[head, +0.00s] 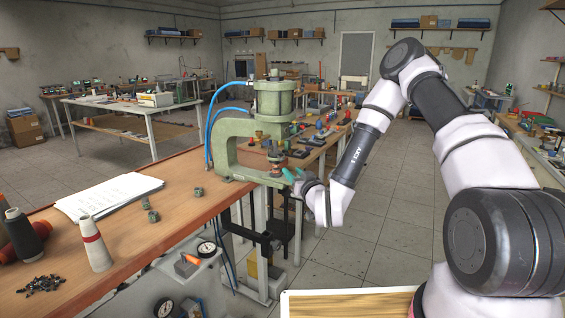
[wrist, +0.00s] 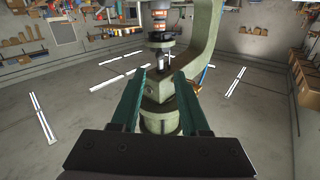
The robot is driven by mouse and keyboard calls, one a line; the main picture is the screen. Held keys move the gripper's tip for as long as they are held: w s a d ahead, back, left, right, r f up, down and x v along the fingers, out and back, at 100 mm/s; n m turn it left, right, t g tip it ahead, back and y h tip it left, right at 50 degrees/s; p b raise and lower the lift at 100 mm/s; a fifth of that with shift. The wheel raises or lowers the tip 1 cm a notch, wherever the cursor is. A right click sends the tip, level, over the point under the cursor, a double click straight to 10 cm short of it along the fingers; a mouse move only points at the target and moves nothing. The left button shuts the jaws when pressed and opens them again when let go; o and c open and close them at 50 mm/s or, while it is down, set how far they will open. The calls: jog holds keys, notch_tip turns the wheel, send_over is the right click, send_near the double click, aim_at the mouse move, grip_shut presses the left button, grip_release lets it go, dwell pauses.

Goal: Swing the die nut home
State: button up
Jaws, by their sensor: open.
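The green C-frame pneumatic press (head: 238,145) stands at the edge of the wooden bench, with a cylinder (head: 273,98) on top. Its ram and die stack (head: 277,158) sit in the throat. The wrist view shows the press frame (wrist: 203,42), the ram with copper-coloured rings (wrist: 159,18) and a small silver pin-like part (wrist: 162,59) on the lower arm. I cannot tell which part is the die nut. My gripper (head: 289,174) is at the front of the lower arm. Its teal fingers are spread on either side of that arm in the wrist view (wrist: 160,76), holding nothing visible.
The wooden bench (head: 185,185) carries papers (head: 110,194), thread cones (head: 95,245), small dark parts (head: 40,284) and small grey-green blocks (head: 150,215). Blue hoses (head: 212,113) run down the press's left side. A gauge shelf (head: 190,262) hangs below. Floor is open to the right.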

aim_at(282, 161)
jog(key=x, duration=1)
jog(key=shift+w+a, duration=0.1)
jog(key=shift+w, duration=0.15)
grip_shut()
dwell(1.0)
